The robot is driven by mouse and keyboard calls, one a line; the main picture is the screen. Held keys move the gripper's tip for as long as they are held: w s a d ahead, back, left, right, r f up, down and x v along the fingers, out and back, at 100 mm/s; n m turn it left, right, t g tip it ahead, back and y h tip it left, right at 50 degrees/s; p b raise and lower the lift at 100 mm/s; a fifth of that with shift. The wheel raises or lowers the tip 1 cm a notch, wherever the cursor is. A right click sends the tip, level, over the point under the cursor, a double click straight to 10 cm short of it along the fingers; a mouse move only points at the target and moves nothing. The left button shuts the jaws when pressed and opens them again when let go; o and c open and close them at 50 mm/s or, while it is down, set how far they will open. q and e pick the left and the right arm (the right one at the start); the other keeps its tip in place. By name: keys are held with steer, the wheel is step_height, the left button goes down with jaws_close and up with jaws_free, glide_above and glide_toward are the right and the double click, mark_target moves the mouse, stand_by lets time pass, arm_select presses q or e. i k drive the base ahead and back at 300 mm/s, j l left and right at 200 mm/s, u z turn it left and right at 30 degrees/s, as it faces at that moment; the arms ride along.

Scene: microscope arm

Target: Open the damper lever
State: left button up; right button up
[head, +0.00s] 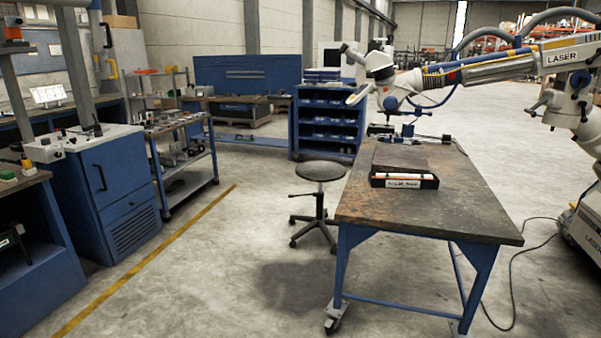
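A large white microscope arm (493,69) marked LASER reaches in from the right over a workbench. Its microscope head (391,82), white with blue parts, hangs above the far end of the bench. The arm's thick joint and column (578,112) stand at the right edge, partly cut off by the frame. Small dark knobs or handles (541,101) show near this joint. I cannot tell which of them is the damper lever, or how it is set. Neither of my grippers is in view.
The workbench (440,208) with blue legs carries an open dark case (404,180). A round stool (320,171) stands to its left. A black cable (512,272) lies on the floor at right. Blue cabinets (110,180) line the left.

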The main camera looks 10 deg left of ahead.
mark_target(98, 69)
steer(key=i+j+u, duration=0.3)
steer(key=j+u, duration=0.15)
steer(key=i+j+u, duration=0.65)
steer(key=u, duration=0.2)
steer(key=i+u, duration=0.4)
steer(key=i+j, duration=0.1)
steer(key=i, duration=1.45)
steer(key=i+j+z, duration=0.15)
steer(key=i, duration=0.4)
steer(key=i+j+z, duration=0.15)
steer(key=i, duration=0.4)
steer(key=u, duration=0.5)
steer(key=i+l+u, duration=0.2)
steer(key=l+u, duration=0.2)
steer(key=i+l+u, duration=0.2)
steer(key=l+u, duration=0.25)
steer(key=i+l+u, duration=0.15)
steer(key=l, duration=0.25)
steer(key=l+u, duration=0.15)
steer(key=l, duration=0.25)
